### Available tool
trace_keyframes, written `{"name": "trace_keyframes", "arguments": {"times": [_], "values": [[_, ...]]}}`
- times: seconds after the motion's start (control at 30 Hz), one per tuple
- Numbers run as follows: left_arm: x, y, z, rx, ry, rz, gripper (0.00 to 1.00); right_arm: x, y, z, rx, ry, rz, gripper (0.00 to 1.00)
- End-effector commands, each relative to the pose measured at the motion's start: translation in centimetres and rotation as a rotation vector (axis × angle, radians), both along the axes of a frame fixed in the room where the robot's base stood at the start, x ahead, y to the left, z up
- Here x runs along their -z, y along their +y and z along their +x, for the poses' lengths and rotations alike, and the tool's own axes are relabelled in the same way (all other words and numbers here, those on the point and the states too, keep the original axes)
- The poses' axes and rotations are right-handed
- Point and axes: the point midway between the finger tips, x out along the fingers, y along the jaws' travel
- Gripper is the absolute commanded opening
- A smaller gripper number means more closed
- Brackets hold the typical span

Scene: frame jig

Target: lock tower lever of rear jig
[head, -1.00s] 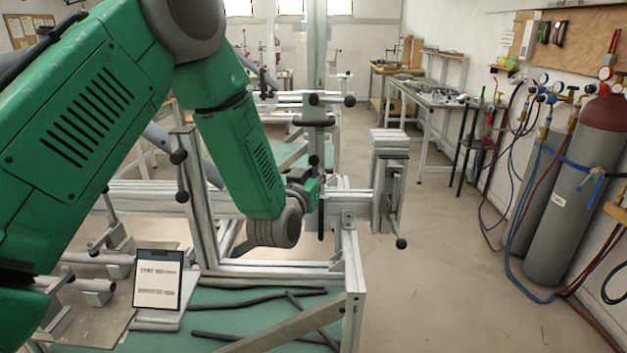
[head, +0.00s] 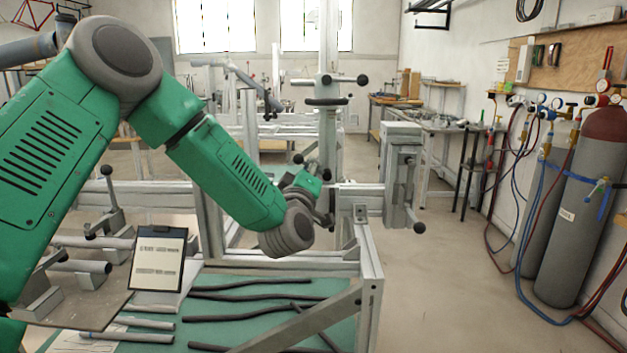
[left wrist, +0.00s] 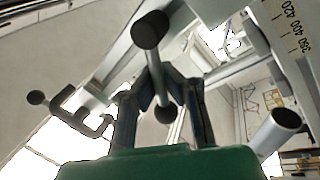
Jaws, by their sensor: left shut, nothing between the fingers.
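A grey upright tower (head: 327,140) stands behind the gripper, with a black-knobbed cross lever (head: 345,79) near its top and a dark bar (head: 326,101) below that. Which jig it belongs to is hard to tell. My left gripper (head: 325,205) is at the lower part of the tower; its fingers are small and partly hidden behind my wrist. My right gripper is not in view.
The jig frame's rail (head: 300,268) crosses below my arm. A clamp block (head: 402,165) with a hanging knobbed lever (head: 419,228) projects to the right. A clipboard (head: 158,258) stands at left, and dark tubes (head: 250,297) lie on the green bench.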

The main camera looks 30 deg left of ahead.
Motion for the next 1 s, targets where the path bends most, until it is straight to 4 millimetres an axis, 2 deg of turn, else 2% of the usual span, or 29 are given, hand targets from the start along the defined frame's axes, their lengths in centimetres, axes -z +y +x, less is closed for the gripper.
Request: {"name": "trace_keyframes", "arguments": {"times": [0.03,0.5,0.7,1.0], "values": [[1.9,-0.3,-0.2,0.011,0.003,-0.043,0.0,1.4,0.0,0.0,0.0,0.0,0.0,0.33],[3.2,-0.1,-0.4,0.013,-0.195,-0.365,0.0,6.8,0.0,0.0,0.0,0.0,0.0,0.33],[3.3,-0.1,-0.4,0.013,-0.244,-0.443,0.0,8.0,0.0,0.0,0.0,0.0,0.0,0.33],[3.3,-0.2,-0.4,0.014,-0.273,-0.491,0.0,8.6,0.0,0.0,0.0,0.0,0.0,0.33]]}}
